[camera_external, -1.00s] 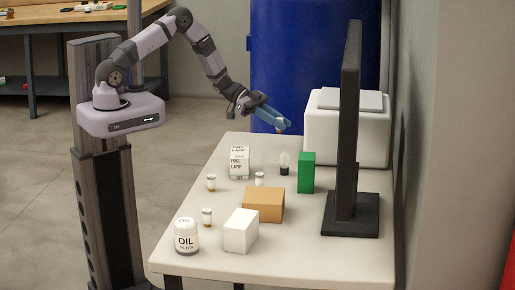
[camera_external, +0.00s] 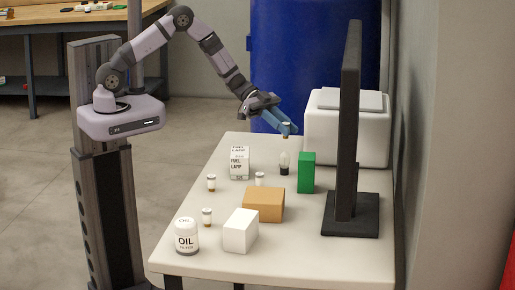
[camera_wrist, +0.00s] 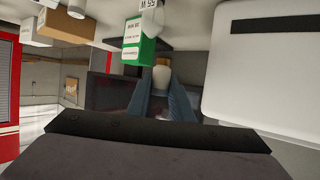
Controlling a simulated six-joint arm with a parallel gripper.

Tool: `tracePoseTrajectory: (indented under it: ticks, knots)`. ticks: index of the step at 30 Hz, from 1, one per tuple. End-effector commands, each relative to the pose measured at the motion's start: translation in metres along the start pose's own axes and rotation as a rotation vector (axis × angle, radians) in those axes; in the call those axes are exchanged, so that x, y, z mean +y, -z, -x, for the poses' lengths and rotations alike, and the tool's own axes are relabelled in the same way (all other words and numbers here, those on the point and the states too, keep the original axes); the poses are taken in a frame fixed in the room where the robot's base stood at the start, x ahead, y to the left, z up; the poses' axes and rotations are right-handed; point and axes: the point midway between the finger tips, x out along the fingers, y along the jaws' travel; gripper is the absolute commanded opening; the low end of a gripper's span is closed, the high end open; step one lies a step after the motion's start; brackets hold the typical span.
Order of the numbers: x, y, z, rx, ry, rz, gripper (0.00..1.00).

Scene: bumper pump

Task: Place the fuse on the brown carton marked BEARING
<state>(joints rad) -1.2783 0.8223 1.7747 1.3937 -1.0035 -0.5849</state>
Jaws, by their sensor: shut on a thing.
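My gripper (camera_external: 284,127) is shut on a small fuse (camera_external: 286,134) with a pale body and a brownish end, above the far part of the table. In the wrist view the fuse (camera_wrist: 162,76) shows as a pale shape between the blue fingertips (camera_wrist: 164,88). The brown carton (camera_external: 264,205) lies on the table nearer the camera, below and to the left of my gripper and well apart from it. Its top is bare and no BEARING marking can be read. A tan box at upper left in the wrist view (camera_wrist: 62,27) looks like this carton.
A green box (camera_external: 306,172) and a bulb (camera_external: 284,164) stand between gripper and carton. A dark monitor (camera_external: 348,130) rises at right. A white box (camera_external: 240,231), an OIL filter (camera_external: 186,236), a FUEL LAMP box (camera_external: 239,163) and several similar small cylinders surround the carton.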

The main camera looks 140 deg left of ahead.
Motion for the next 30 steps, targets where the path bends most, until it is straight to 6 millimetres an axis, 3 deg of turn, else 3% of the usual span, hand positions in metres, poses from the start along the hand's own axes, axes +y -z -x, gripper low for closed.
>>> tracePoseTrajectory:
  ticks: [3,9,18,24,30]
  knots:
    - [0.045,0.027,-0.035,0.002,-0.102,-0.048,0.00]
    - [0.127,0.065,-0.077,0.002,-0.257,-0.111,0.00]
    - [0.251,0.116,-0.113,0.002,-0.417,-0.176,0.00]
    - [0.309,0.139,-0.121,0.001,-0.448,-0.187,0.00]
    - [0.343,0.156,-0.126,0.001,-0.408,-0.169,0.00]
